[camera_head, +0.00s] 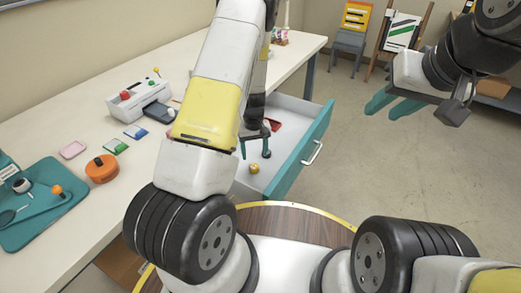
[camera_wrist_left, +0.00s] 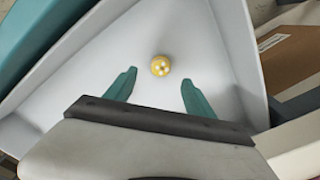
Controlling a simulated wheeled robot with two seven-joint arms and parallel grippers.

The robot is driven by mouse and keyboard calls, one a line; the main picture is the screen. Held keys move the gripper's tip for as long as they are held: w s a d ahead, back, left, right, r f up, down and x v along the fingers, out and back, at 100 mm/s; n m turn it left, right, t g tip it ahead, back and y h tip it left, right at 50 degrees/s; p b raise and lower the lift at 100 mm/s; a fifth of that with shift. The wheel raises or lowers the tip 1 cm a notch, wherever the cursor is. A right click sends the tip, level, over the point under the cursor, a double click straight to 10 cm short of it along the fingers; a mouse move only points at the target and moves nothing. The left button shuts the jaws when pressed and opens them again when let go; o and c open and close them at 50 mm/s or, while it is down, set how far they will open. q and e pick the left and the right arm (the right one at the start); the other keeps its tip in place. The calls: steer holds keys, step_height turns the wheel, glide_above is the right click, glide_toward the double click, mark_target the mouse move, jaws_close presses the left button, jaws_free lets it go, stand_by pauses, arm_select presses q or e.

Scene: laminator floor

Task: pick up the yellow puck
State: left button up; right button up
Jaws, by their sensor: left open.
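The yellow puck (camera_head: 254,168) lies on the white floor of an open drawer (camera_head: 292,112). In the left wrist view the puck (camera_wrist_left: 160,66) has pale spots on top and sits just beyond the fingertips, roughly midway between them. My left gripper (camera_head: 255,152) reaches down into the drawer, open and empty, with its teal fingers apart. It also shows in the left wrist view (camera_wrist_left: 156,82). My right gripper (camera_head: 393,106) is at the upper right of the head view, away from the drawer, with its teal fingers apart and nothing between them.
The drawer's teal front (camera_head: 300,155) and pale side walls surround the puck. The white table (camera_head: 85,128) holds a laminator (camera_head: 135,100), an orange round thing (camera_head: 101,168) and a teal tray (camera_head: 40,215).

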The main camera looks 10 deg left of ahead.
mark_target(254, 166)
arm_select(q)
step_height(254, 166, down, 7)
steer(key=shift+w+a+f, duration=0.1)
steer(key=shift+a+f, duration=0.05)
steer(key=shift+c, duration=0.2)
jaws_close()
